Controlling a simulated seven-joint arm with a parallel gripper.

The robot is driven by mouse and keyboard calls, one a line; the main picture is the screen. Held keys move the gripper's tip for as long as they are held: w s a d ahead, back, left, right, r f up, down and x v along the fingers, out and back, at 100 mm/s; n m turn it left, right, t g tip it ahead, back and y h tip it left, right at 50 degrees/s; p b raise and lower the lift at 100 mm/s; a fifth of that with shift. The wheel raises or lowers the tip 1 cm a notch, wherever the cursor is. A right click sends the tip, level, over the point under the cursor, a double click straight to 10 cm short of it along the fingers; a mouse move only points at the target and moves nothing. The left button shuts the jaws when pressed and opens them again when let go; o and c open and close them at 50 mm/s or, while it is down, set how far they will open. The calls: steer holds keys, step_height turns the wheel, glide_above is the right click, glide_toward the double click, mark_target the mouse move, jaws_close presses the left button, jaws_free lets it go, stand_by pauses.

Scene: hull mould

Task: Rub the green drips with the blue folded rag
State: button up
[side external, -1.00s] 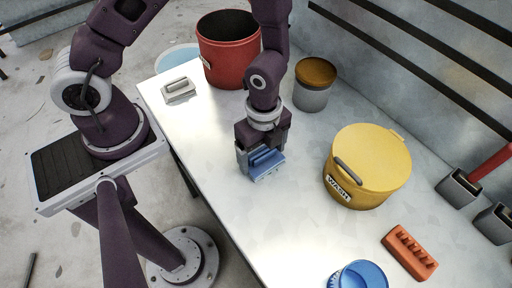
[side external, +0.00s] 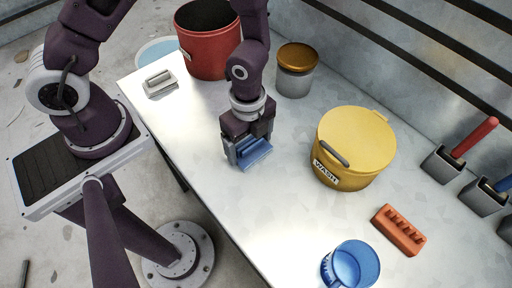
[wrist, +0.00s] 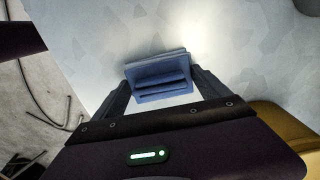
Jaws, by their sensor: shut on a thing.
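The blue folded rag (side external: 255,154) is held between the fingers of my gripper (side external: 247,152), low over the pale tabletop (side external: 215,185). I cannot tell whether it touches the surface. In the wrist view the rag (wrist: 158,75) shows its stacked folds between the two dark fingertips of my gripper (wrist: 160,88). I see no green drips in either view. The patch under the rag and gripper is hidden.
A yellow lidded WASH pot (side external: 352,150) stands right of my gripper. A red pot (side external: 212,55), a wooden-lidded canister (side external: 295,78) and a grey block (side external: 160,84) are behind. A blue cup (side external: 352,265) and orange rack (side external: 398,230) are in front. Holders line the wall.

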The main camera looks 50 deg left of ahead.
steer(key=shift+a, duration=1.5)
step_height(320, 180, up, 8)
